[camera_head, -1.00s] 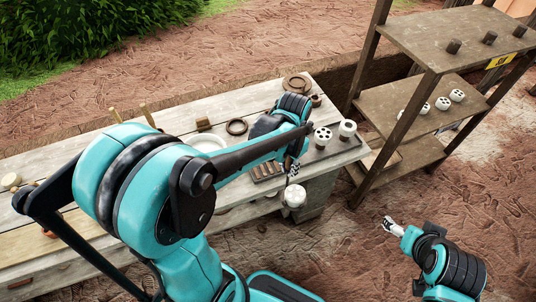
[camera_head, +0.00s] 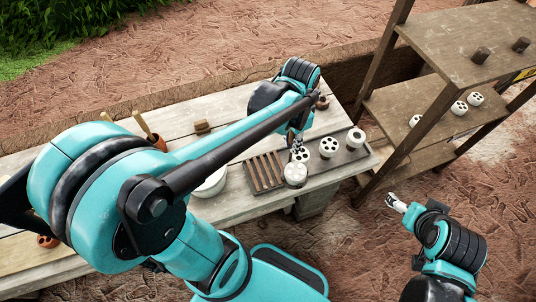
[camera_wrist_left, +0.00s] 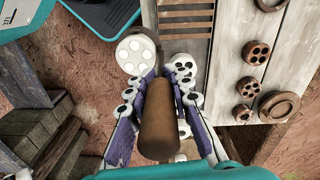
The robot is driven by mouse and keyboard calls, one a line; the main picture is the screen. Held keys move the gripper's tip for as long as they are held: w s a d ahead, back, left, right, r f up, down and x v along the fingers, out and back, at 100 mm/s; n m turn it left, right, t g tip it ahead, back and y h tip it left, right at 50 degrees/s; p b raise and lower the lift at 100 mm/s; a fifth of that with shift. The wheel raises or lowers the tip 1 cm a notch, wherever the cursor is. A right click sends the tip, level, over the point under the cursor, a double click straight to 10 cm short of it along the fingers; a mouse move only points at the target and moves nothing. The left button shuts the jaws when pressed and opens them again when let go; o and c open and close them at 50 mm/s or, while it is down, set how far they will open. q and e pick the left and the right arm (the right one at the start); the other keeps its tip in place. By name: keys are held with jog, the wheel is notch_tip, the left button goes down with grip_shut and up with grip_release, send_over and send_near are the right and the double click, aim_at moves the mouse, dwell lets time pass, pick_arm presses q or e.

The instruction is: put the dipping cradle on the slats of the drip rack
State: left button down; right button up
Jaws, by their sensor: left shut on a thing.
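The dipping cradle (camera_head: 295,174) is a white round piece with holes in its top; in the wrist view its face (camera_wrist_left: 136,54) shows left of the fingers. My left gripper (camera_head: 299,150) is shut on its brown handle (camera_wrist_left: 158,118). The join between handle and cradle is hidden. The drip rack has brown slats (camera_head: 264,172) on the table, also at the top of the wrist view (camera_wrist_left: 186,18). The cradle is just right of the slats, by the rack's front edge; its height above is unclear. My right gripper (camera_head: 396,203) is off the table, its jaws too small to read.
Two white perforated pieces (camera_head: 328,147) (camera_head: 355,138) stand on the dark board right of the slats. A white bowl (camera_head: 211,182) is left of the rack, partly behind my arm. A wooden shelf (camera_head: 436,105) stands at the right. Brown rings (camera_wrist_left: 279,106) lie on the table.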

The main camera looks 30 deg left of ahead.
pick_arm(q)
jog(key=w+a+f+b, duration=0.2)
jog(key=a+f+b, duration=0.2)
jog(key=a+f, duration=0.6)
jog(key=shift+a+f, duration=0.4)
jog(key=shift+a, duration=0.2)
jog(key=shift+f, duration=0.15)
jog(key=c, duration=1.3)
grip_release()
jog(key=shift+c, duration=0.2)
